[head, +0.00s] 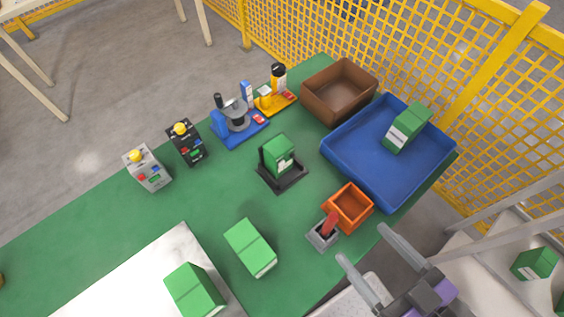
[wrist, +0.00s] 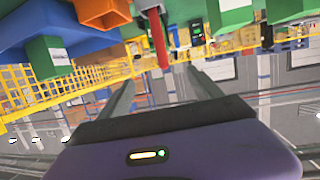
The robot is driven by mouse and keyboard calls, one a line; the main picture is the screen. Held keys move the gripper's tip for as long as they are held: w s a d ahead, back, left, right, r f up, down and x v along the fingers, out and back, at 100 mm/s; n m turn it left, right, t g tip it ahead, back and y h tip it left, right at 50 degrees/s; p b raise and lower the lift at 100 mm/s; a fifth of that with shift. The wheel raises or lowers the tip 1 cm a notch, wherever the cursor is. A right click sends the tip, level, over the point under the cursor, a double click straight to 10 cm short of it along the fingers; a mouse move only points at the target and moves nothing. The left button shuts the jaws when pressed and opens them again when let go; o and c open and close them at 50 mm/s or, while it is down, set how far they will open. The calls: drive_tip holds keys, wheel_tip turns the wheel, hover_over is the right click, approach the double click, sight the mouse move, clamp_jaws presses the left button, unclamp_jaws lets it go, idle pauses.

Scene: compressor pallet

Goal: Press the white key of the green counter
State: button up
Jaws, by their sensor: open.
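The white key is too small to tell apart from the pale panel. My gripper (head: 361,243) is open and empty at the table's near right edge, to the lower right of the counter and well apart from it. Its two fingers also show in the wrist view (wrist: 160,78), with nothing between them. I cannot pick out the counter surely in the wrist view.
An orange bin (head: 365,215) and a grey holder with a red-handled item (head: 331,222) stand between my gripper and the counter. A blue tray (head: 340,165) holds a green-white box. Green boxes (head: 250,247) lie at front. Grey, black, blue and yellow devices (head: 237,130) line the back.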

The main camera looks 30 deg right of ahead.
drive_tip(key=shift+c, duration=0.4)
clamp_jaws()
idle(1.3)
